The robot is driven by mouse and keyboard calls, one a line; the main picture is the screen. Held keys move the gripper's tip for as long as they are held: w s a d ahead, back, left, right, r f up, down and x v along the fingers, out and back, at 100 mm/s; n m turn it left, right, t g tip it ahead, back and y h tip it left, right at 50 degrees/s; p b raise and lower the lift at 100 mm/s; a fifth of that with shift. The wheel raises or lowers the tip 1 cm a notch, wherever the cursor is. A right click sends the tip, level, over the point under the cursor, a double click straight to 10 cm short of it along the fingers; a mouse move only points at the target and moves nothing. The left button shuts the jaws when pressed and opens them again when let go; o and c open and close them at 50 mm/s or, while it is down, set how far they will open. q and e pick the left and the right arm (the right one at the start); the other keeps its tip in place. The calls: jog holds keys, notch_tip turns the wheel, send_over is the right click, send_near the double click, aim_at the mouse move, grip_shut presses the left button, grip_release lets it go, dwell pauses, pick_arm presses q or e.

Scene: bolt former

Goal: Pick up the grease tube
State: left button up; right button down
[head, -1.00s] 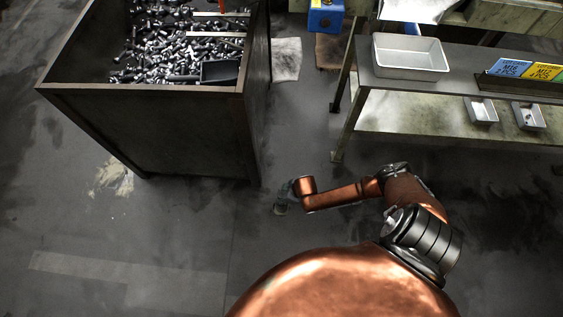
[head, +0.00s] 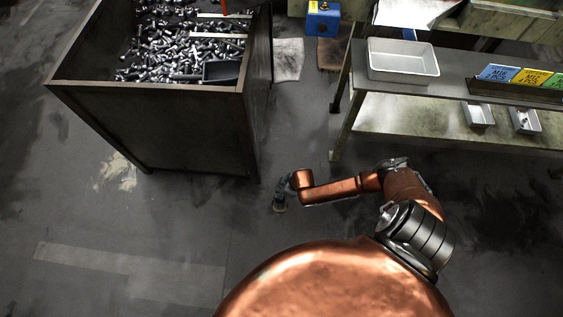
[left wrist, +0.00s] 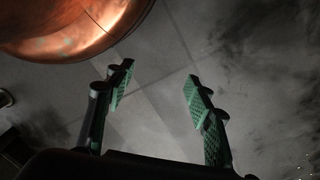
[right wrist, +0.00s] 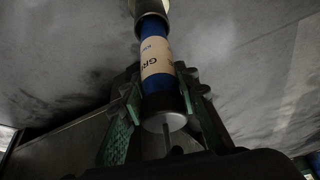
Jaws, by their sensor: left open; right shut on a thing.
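The grease tube (right wrist: 156,52) is blue with a tan label and grey metal ends, in the right wrist view. My right gripper (right wrist: 160,97) is shut on it, with green-padded fingers on both sides near its grey end and a thin rod sticking out. My right arm reaches over the floor in the head view, where its gripper (head: 281,203) is small, dark and partly hidden by the arm; the tube is hard to make out there. My left gripper (left wrist: 160,76) is open and empty above the bare floor in the left wrist view.
A large dark bin (head: 160,125) of metal bolts stands at upper left. A metal table (head: 385,84) at upper right carries a grey tray (head: 403,75) and coloured cards (head: 500,73); small trays sit on its lower shelf (head: 400,118). The floor between is clear.

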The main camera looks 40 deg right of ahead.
notch_tip(320, 180, up, 8)
jog(key=p, duration=0.4)
jog(key=shift+w, duration=0.15)
notch_tip(320, 180, up, 5)
jog(key=shift+f+p, duration=0.15)
jog(key=shift+p, duration=0.95)
pick_arm(q)
jog(key=s+a+f, duration=0.1)
jog(key=s+f, duration=0.3)
jog(key=f, duration=0.3)
jog(key=s+a+f, duration=0.2)
jog(key=s+f, duration=0.3)
jog(key=f, duration=0.3)
jog(key=shift+s+a+f+y, duration=0.2)
jog(key=shift+f+y, duration=0.1)
pick_arm(e)
jog(key=shift+r, duration=0.3)
jog(key=c, duration=2)
grip_release()
grip_shut()
